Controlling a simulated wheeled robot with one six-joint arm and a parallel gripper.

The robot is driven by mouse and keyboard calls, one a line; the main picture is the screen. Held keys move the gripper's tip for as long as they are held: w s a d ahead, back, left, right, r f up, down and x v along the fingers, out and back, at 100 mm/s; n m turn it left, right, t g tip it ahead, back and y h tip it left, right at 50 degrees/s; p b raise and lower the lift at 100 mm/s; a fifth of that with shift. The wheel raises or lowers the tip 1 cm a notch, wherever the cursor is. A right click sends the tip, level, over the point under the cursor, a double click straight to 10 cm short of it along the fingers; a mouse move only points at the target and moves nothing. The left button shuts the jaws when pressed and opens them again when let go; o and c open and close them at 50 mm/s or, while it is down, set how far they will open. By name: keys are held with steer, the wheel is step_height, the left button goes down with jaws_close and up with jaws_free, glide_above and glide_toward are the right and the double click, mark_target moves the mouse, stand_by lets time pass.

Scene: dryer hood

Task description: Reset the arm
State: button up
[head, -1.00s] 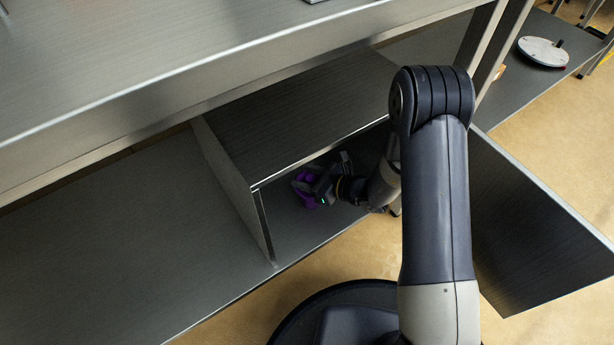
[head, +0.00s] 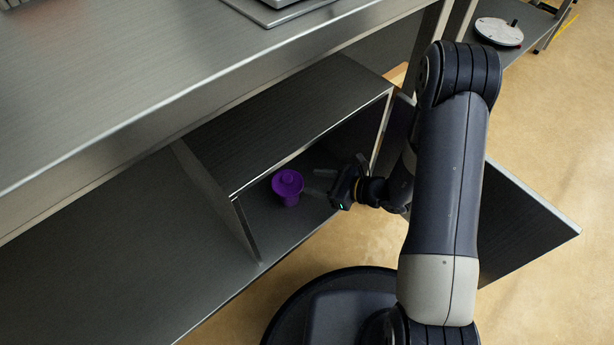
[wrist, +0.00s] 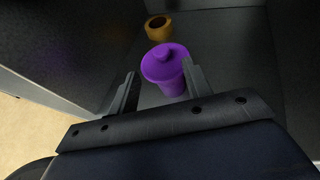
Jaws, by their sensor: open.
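My gripper (head: 318,183) is open and empty at the mouth of a dark metal cabinet compartment. In the wrist view its two fingers (wrist: 160,88) point into the compartment. A purple lidded container (head: 288,186) stands upright on the compartment floor, to the left of my fingertips in the head view. In the wrist view the purple container (wrist: 166,68) is ahead of the fingers, and the right finger overlaps its edge. I cannot tell from this whether they touch.
An orange-brown round object (wrist: 159,27) stands deeper in the compartment. The cabinet door (head: 525,220) hangs open on the right, beyond my arm. A metal worktop (head: 120,80) extends above. A white disc (head: 499,32) lies on a far shelf. Open floor (head: 555,120) is on the right.

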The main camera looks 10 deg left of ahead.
mark_target(284, 178)
steer(key=shift+d+r, duration=0.1)
steer(key=shift+d, duration=0.1)
steer(key=b+x, duration=0.1)
steer(key=x, duration=0.3)
steer(key=b+x, duration=0.2)
steer(key=x, duration=0.2)
steer(key=b+x, duration=0.1)
steer(key=x, duration=0.3)
steer(key=shift+a+f+b, duration=0.1)
steer(key=shift+f+b, duration=0.25)
steer(key=shift+f, duration=0.15)
step_height(284, 178, up, 4)
steer(key=shift+f+p, duration=0.25)
steer(key=shift+p, duration=0.85)
steer(key=shift+r, duration=0.55)
